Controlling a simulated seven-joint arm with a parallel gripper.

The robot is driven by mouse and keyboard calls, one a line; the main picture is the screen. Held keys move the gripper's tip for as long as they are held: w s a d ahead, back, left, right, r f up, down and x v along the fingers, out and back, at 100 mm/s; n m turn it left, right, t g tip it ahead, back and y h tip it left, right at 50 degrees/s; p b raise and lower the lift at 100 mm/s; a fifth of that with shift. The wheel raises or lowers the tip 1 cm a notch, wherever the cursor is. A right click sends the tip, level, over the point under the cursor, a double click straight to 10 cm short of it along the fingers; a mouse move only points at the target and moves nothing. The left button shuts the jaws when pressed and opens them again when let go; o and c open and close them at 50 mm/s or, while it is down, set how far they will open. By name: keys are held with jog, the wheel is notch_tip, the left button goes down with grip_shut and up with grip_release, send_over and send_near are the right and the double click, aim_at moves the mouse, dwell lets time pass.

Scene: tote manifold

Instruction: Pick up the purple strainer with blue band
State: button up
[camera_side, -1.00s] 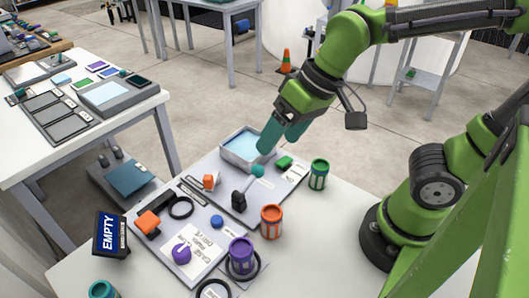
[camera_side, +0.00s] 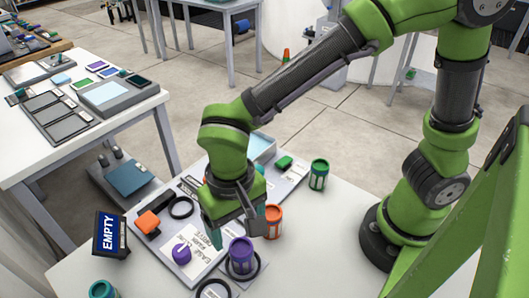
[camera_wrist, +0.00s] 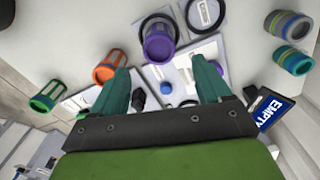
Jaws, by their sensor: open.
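The purple strainer with blue band (camera_side: 241,256) stands upright near the front of the table, beside or inside a black ring. In the wrist view the purple strainer (camera_wrist: 158,46) is at upper centre, beyond and between my fingertips, with bluish panels on its side. My gripper (camera_side: 237,232) points down, just behind and above the strainer in the side view. In the wrist view my gripper (camera_wrist: 163,68) has its two teal fingers wide apart with nothing held. The gap in height between fingertips and strainer is hard to judge.
An orange strainer (camera_side: 272,222) stands close to the right of my gripper, and a green one (camera_side: 318,174) farther back. A purple knob piece (camera_side: 181,253) lies on a panel to the left. An EMPTY sign (camera_side: 109,234) and a teal strainer (camera_side: 103,290) stand at the left.

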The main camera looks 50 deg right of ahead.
aim_at(241, 247)
notch_tip(241, 247, down, 3)
jog(key=shift+f, duration=0.2)
jog(key=shift+s+f, duration=0.15)
jog(key=shift+f, duration=1.2)
jog(key=shift+s+f, duration=0.15)
jog(key=shift+f, duration=1.2)
jog(key=shift+c, duration=0.4)
